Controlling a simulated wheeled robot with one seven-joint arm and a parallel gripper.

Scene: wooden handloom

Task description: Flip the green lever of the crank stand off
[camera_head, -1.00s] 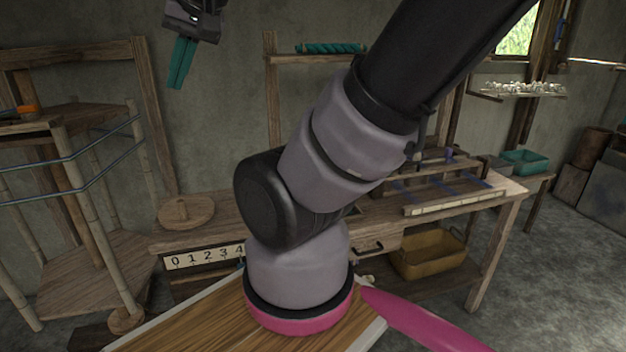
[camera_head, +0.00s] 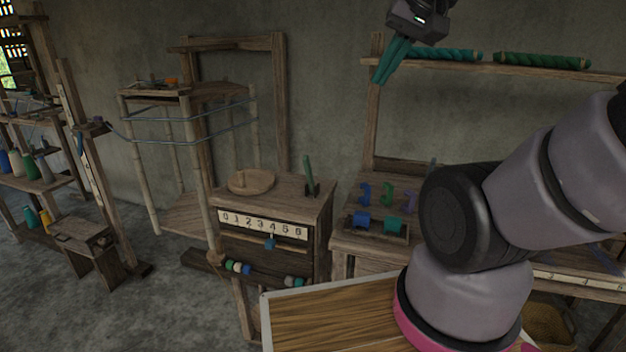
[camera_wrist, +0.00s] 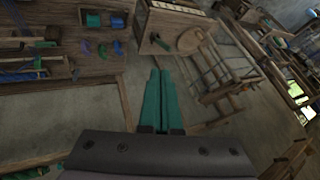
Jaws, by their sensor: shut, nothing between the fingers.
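The green lever (camera_head: 308,170) stands nearly upright in a dark bracket on top of the wooden crank stand (camera_head: 322,200). The stand also has a round wooden disc on top and a number strip on its front. My gripper (camera_head: 381,79) is shut and empty, with its teal fingers high in the air to the right of the lever and well apart from it. In the wrist view, my gripper (camera_wrist: 160,72) shows its fingers together. The stand (camera_wrist: 172,18) appears turned over beyond the fingertips, with the lever small there.
A bench (camera_head: 350,238) with coloured hooks and blocks stands right of the crank stand. A bamboo frame (camera_head: 150,180) is at its left. A shelf (camera_head: 470,66) with green and teal rolls hangs on the back wall. Open floor (camera_head: 130,310) lies at front left.

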